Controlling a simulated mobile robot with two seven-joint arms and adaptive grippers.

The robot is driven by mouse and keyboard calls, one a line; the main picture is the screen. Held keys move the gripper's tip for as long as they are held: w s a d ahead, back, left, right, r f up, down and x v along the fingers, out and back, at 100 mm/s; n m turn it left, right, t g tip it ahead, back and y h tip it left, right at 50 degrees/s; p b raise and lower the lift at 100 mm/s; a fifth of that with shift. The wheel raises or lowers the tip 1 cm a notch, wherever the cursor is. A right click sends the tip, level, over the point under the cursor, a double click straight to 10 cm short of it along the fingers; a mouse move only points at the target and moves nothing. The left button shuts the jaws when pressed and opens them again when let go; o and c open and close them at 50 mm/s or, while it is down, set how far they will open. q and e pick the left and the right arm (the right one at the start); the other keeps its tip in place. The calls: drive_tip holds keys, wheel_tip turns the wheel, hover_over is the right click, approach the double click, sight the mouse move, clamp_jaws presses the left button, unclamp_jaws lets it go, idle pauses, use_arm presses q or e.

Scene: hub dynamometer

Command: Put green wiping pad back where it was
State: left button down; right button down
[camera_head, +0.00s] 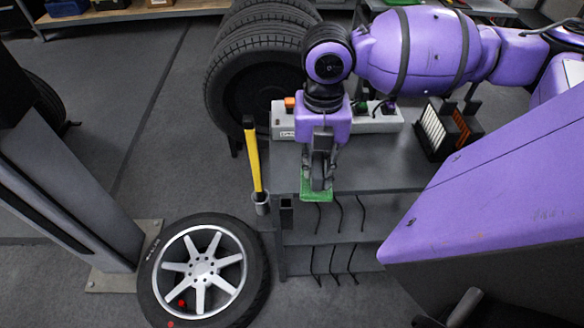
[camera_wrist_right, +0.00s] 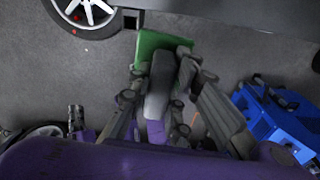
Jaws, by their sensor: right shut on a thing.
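The green wiping pad (camera_head: 316,196) is at the front edge of the grey bench (camera_head: 365,178) in the head view. My right gripper (camera_head: 320,178) points down and is shut on the pad. In the right wrist view the pad (camera_wrist_right: 155,45) sticks out past the fingertips of the gripper (camera_wrist_right: 163,82), with a grey piece between the fingers. Floor shows around the pad there. I cannot tell whether the pad touches the bench. My left gripper is not in view.
A yellow-handled tool (camera_head: 253,155) stands in a holder left of the bench. Black hooks (camera_head: 340,215) hang along the bench front. A wheel (camera_head: 205,268) lies on the floor, and tyres (camera_head: 255,70) stand behind. A power strip (camera_head: 375,118) and dark racks (camera_head: 440,130) sit on the bench.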

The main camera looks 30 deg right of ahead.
drive_tip(key=shift+d+n, duration=0.1)
drive_tip(key=shift+n, duration=0.2)
drive_tip(key=shift+w+f, duration=0.15)
drive_tip(key=shift+w, duration=0.2)
drive_tip(key=w+d+f, duration=0.1)
drive_tip(key=w+f, duration=0.2)
drive_tip(key=w, duration=0.1)
drive_tip(key=w+d+f+b, duration=0.1)
drive_tip(key=w+f, duration=0.2)
drive_tip(key=w, duration=0.1)
drive_tip(key=w+d+f, duration=0.1)
drive_tip(key=w+f, duration=0.2)
drive_tip(key=w, duration=0.1)
drive_tip(key=shift+w+d, duration=0.15)
drive_tip(key=shift+w+f, duration=0.15)
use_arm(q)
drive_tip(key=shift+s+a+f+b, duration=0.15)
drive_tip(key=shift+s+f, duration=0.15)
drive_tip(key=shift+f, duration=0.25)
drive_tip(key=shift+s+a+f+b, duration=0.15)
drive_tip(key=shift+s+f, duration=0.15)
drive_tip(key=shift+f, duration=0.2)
use_arm(e)
drive_tip(key=shift+w+d+f, duration=0.1)
drive_tip(key=shift+w+f, duration=0.05)
drive_tip(key=shift+f, duration=1.5)
